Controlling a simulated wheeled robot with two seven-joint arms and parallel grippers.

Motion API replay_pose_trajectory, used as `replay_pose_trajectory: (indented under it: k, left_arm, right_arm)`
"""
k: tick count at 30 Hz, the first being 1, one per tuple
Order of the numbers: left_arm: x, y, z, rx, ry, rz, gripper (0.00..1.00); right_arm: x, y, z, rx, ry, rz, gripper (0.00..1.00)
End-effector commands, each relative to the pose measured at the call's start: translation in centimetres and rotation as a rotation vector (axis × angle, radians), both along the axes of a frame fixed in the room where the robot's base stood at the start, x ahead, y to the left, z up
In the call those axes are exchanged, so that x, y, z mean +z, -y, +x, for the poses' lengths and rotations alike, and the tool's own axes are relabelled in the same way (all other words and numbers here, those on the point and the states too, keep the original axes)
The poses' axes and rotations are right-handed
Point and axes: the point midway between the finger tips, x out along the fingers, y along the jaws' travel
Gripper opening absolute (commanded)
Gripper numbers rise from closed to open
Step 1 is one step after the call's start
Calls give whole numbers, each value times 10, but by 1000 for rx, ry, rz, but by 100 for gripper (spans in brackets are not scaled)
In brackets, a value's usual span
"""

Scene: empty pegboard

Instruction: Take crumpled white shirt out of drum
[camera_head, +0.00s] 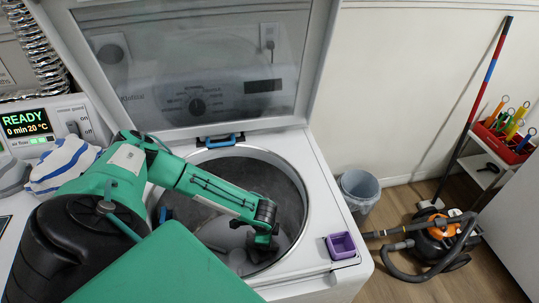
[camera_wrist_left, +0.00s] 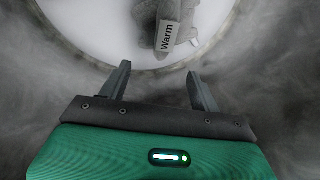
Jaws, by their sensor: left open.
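The drum (camera_head: 285,180) of the top-loading washer stands open below my left arm. A pale grey-white surface (camera_head: 215,232) shows low inside it, partly hidden by the arm. In the left wrist view a crumpled greyish-white cloth (camera_wrist_left: 150,15) with a tag reading "Warm" lies on the pale drum floor (camera_wrist_left: 90,30); it looks like the shirt, cut off by the top edge. My left gripper (camera_head: 262,245) reaches down into the drum. Its fingers (camera_wrist_left: 158,78) are open and empty, with the cloth ahead of them, apart from the fingertips. My right gripper is not in view.
The washer's raised lid (camera_head: 200,70) stands behind the drum. A purple box (camera_head: 342,246) sits on the washer's right front. A striped cloth (camera_head: 65,162) lies at left. A bin (camera_head: 359,190) and a vacuum cleaner (camera_head: 440,238) stand on the floor at right.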

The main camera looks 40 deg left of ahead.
Motion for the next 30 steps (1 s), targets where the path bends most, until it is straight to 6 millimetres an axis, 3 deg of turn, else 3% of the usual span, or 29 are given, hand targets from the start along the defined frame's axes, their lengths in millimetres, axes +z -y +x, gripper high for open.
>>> replay_pose_trajectory:
  k: [12,22,30]
  left_arm:
    - [-66,-7,12,0,-1,0,64]
    - [-86,-11,17,-1,0,0,64]
    - [-115,-17,27,-1,-1,2,64]
  right_arm:
    - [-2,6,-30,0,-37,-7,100]
    - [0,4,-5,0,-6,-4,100]
    - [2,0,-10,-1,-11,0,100]
